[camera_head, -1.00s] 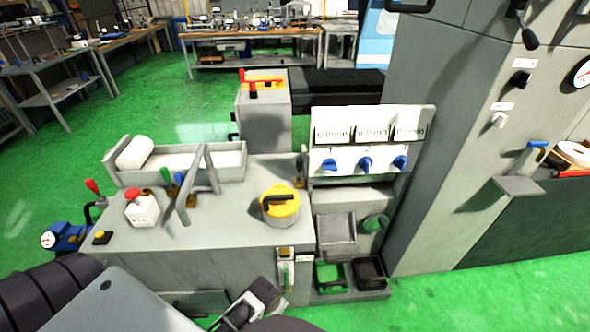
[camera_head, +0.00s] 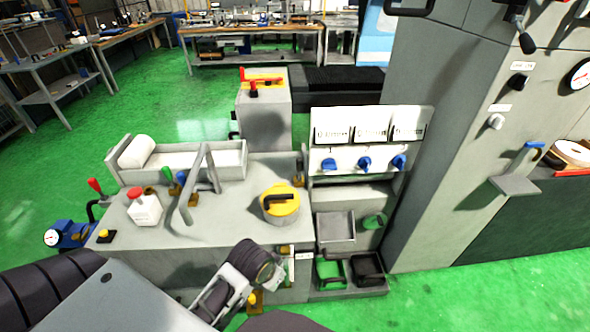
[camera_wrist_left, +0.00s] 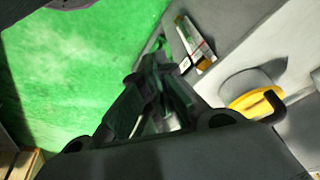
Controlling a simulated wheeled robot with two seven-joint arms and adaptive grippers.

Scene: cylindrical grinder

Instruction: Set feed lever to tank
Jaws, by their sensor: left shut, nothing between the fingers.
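I cannot tell for sure which part is the feed lever; no readable "tank" label shows. My left gripper (camera_head: 266,274) is shut and empty, in front of the grey tank cabinet (camera_head: 190,262). It is just left of a narrow labelled panel (camera_head: 300,268) on the cabinet's front and partly covers it. In the left wrist view the shut fingers (camera_wrist_left: 158,72) point toward that panel (camera_wrist_left: 194,46), with a gap visible between. A small green part (camera_wrist_left: 160,42) shows beyond the fingertips. A yellow-topped part (camera_head: 252,299) shows low beside the gripper. My right gripper is not in view.
A yellow round cap (camera_head: 281,208) with a black handle stands on the cabinet top. Blue knobs (camera_head: 363,163) are on a white panel to the right. Small bins (camera_head: 336,228) stand below it. A red-handled lever (camera_head: 95,186) is at left. Green floor is open in front.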

